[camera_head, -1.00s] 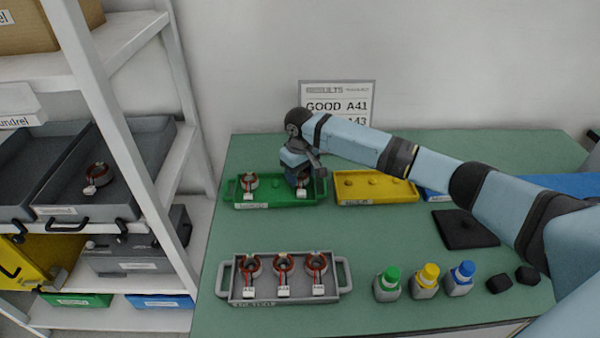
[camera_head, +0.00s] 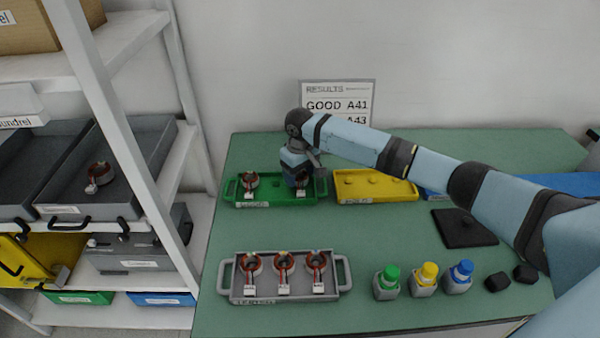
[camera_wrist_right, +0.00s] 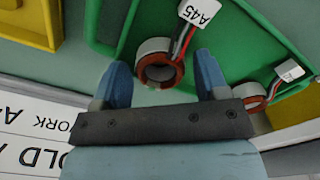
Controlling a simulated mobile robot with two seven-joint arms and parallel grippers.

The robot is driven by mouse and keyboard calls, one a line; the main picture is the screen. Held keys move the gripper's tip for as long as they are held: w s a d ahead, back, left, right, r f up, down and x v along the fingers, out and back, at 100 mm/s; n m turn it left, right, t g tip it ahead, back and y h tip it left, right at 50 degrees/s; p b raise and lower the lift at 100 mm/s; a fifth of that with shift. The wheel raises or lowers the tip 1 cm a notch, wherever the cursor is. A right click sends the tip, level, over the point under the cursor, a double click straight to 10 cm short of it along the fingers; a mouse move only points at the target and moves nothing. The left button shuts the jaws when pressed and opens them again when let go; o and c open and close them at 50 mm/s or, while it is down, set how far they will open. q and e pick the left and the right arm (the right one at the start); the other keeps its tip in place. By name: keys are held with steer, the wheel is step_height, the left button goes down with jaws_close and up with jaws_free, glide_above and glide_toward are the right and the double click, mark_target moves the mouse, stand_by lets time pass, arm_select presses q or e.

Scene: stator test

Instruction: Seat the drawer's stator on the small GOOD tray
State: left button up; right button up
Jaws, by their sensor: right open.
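The drawer's stator (camera_head: 99,176), a copper-red ring with a white tag, lies in an open grey drawer (camera_head: 150,160) on the left shelf. The green tray (camera_head: 274,197) on the table carries a stator (camera_head: 249,181) at its left and one tagged A45 (camera_head: 302,180) at its right. My right gripper (camera_head: 298,180) is at the A45 stator, partly covering it. In the right wrist view its open blue fingers (camera_wrist_right: 162,66) stand either side of the A45 stator (camera_wrist_right: 142,75); contact cannot be told. My left gripper is not in view.
A yellow tray (camera_head: 375,198) stands right of the green one. In front are a grey tray (camera_head: 333,292) with three stators, three capped bottles (camera_head: 426,282) and a black pad (camera_head: 484,240). A results sign (camera_head: 337,95) is behind. The table middle is clear.

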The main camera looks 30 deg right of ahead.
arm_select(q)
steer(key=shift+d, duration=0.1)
arm_select(e)
steer(key=shift+r+p, duration=0.6)
steer(key=shift+p, duration=0.15)
steer(key=shift+r+p, duration=0.65)
steer(key=shift+p, duration=0.15)
steer(key=shift+r+p, duration=0.8)
steer(key=shift+p, duration=0.2)
steer(key=shift+r+p, duration=0.5)
steer(key=shift+p, duration=0.1)
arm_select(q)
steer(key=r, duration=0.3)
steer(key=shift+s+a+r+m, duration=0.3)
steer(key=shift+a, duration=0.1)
arm_select(e)
steer(key=shift+o, duration=0.5)
steer(key=o, duration=0.5)
steer(key=shift+c, duration=0.2)
